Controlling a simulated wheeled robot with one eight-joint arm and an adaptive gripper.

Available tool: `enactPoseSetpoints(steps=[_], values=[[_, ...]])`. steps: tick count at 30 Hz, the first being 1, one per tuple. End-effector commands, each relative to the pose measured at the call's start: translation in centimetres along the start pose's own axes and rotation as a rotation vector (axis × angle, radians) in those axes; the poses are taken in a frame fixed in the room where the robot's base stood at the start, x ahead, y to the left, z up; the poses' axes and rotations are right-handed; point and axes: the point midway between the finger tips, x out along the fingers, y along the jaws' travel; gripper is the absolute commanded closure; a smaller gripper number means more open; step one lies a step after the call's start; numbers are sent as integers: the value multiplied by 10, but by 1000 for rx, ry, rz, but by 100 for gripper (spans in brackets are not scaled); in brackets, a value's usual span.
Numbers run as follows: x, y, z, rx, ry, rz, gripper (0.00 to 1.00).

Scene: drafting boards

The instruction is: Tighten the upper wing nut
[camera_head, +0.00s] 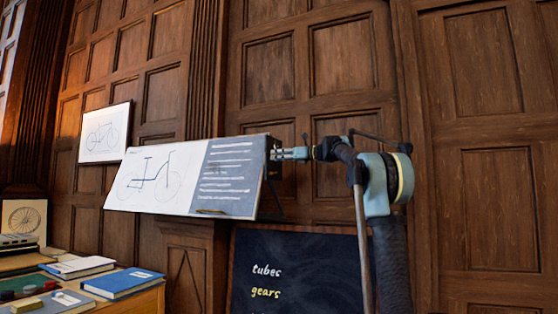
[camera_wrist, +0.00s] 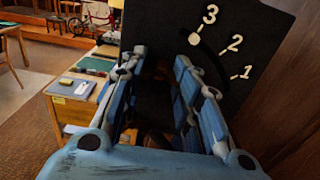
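The drafting board (camera_head: 190,178), with a bicycle drawing and a panel of white writing, stands tilted in the head view. My gripper (camera_head: 284,154) is at its right edge. In the wrist view my gripper (camera_wrist: 161,62) has its two blue fingers apart, facing a black side plate (camera_wrist: 160,25) marked 3, 2 and 1. A round cream knob or marker (camera_wrist: 194,39) sits on the plate below the 3, just beyond the right fingertip. Dark shapes fill the gap between the fingers; I cannot make out a wing nut there. Contact cannot be told.
A desk with blue books (camera_head: 122,282) stands at lower left in the head view. A dark chalkboard reading "tubes" and "gears" (camera_head: 305,270) is below the board. Wood-panelled wall (camera_head: 480,180) stands close behind. Open floor (camera_wrist: 30,130) shows at left in the wrist view.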

Motion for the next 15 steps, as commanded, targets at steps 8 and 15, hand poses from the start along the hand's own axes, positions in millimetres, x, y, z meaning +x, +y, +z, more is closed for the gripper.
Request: enactPoseSetpoints(steps=[8, 15], values=[[0, -2, -1, 0, 2, -3, 35], [-1, -1, 0, 0, 0, -2, 35]])
